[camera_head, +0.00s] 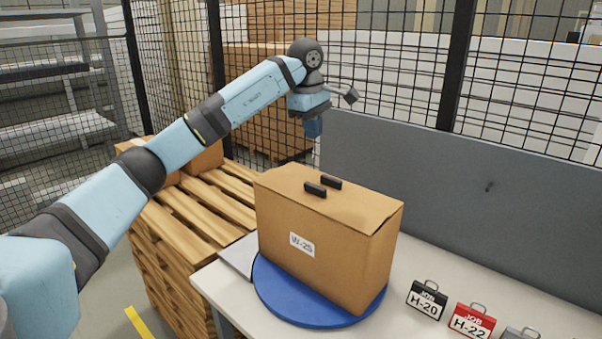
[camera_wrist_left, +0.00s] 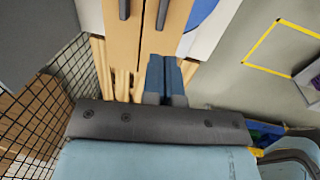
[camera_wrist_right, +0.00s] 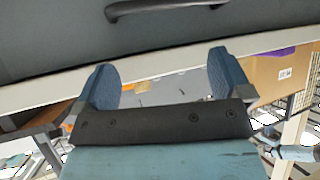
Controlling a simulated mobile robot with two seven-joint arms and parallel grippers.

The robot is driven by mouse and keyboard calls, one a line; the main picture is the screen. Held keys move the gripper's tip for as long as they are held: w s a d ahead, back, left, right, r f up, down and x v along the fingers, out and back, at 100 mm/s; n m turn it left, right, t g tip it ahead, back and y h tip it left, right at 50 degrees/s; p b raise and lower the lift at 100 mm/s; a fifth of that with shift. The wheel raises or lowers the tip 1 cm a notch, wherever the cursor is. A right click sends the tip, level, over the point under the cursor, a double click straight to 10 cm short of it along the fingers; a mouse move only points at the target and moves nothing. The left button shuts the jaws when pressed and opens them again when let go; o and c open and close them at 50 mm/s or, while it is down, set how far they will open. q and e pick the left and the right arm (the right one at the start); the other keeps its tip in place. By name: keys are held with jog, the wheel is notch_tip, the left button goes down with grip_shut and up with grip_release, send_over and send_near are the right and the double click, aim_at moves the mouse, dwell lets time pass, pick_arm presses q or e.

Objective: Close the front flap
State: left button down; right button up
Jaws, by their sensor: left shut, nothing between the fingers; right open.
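A brown cardboard box (camera_head: 325,255) labelled W-25 stands upright on a blue round turntable (camera_head: 270,300). Its top flaps (camera_head: 350,203) lie about flat, with two black handles (camera_head: 315,189) either side of a seam. I cannot tell whether the front flap is fully down. My left gripper (camera_head: 313,130) is shut and empty above the box's far left edge, apart from it. In the left wrist view its fingers (camera_wrist_left: 165,75) point at the box top (camera_wrist_left: 142,45). My right gripper (camera_wrist_right: 165,75) is open and empty; a cardboard box (camera_wrist_right: 275,78) shows at right there.
Small job cases, a black one (camera_head: 427,299) and a red one (camera_head: 471,321), stand right of the turntable on the white table (camera_head: 420,255). A grey panel (camera_head: 450,190) rises behind. A wooden pallet stack (camera_head: 185,215) stands left. A dark case (camera_wrist_right: 60,45) fills the top of the right wrist view.

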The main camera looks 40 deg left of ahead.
pick_arm(q)
jog(key=p, duration=0.3)
send_near(317, 186)
jog(key=f, duration=0.4)
jog(key=w+f, duration=0.1)
jog(key=f, duration=0.2)
jog(key=shift+w, duration=0.1)
jog(key=shift+f, duration=0.2)
